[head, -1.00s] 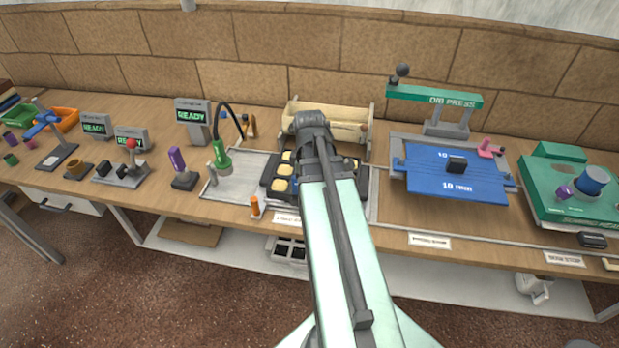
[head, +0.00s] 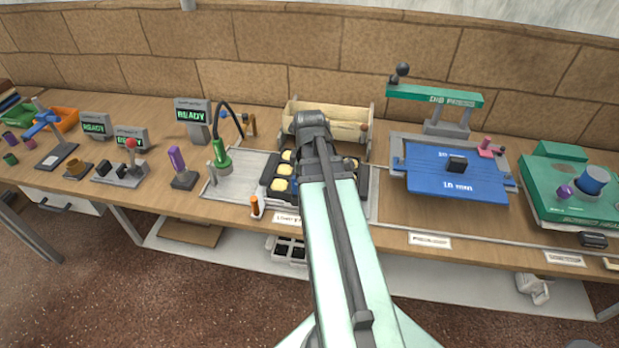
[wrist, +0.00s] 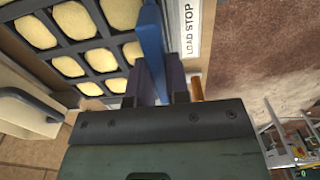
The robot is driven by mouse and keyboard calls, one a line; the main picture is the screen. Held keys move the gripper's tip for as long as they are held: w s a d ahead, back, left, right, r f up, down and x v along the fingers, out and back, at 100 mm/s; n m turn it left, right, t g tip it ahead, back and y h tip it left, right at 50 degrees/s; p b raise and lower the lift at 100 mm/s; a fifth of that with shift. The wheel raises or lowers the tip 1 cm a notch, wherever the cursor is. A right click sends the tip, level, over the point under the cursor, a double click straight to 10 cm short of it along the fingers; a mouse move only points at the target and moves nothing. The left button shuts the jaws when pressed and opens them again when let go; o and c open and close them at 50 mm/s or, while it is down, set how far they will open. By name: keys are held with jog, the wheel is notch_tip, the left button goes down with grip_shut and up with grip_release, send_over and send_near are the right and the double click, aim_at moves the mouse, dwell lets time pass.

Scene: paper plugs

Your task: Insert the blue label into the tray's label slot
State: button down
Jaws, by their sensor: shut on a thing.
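The blue label (wrist: 151,42) is a flat upright strip between the two dark fingers of my gripper (wrist: 160,85) in the wrist view. My gripper is shut on it. The dark tray (wrist: 112,40) fills the upper left of that view, its cells holding several pale yellow plugs. The label runs alongside the tray's near edge. I cannot tell whether it touches the tray or sits in the slot; the slot itself is not clearly visible.
A "LOAD STOP" plate (wrist: 190,28) lies beside the label, with an orange peg (wrist: 197,88) near my fingers.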

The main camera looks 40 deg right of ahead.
jog(key=shift+f+b, duration=1.95)
jog(key=shift+f, duration=0.1)
jog(key=c, duration=1)
grip_release()
jog(key=shift+r, duration=0.1)
notch_tip(320, 180, up, 6)
jog(key=p, duration=0.5)
jog(key=shift+f+p, duration=0.25)
jog(key=shift+p, duration=0.1)
notch_tip(320, 180, up, 11)
jog(key=p, duration=1)
jog(key=shift+f+p, duration=0.1)
jog(key=shift+p, duration=0.3)
